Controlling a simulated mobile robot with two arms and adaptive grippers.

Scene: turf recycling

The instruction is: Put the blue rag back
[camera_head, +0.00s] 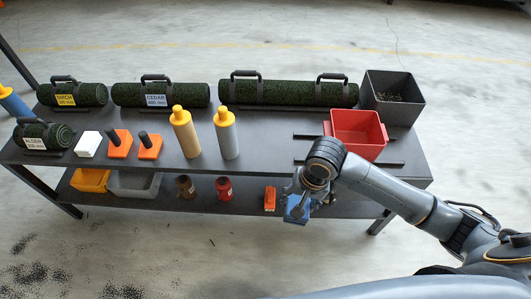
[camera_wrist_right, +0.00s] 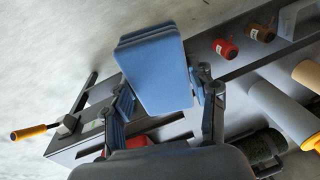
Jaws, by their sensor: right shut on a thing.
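The blue rag (camera_head: 296,210) is a folded, layered cloth held in my right gripper (camera_head: 302,193), in front of the right part of the bench. In the right wrist view the rag (camera_wrist_right: 155,70) sticks out between the two fingers (camera_wrist_right: 168,100), which are shut on it. In the head view the gripper and wrist hide part of the rag. The lower shelf (camera_head: 335,209) lies behind and beside it; I cannot tell whether the rag touches it. My left gripper is not in view.
An orange-red item (camera_head: 270,198), a red container (camera_head: 224,188) and a brown container (camera_head: 185,186) stand on the lower shelf, left of the rag. A red bin (camera_head: 357,129) and a dark bin (camera_head: 393,95) are on top. Turf rolls (camera_head: 288,93) line the back.

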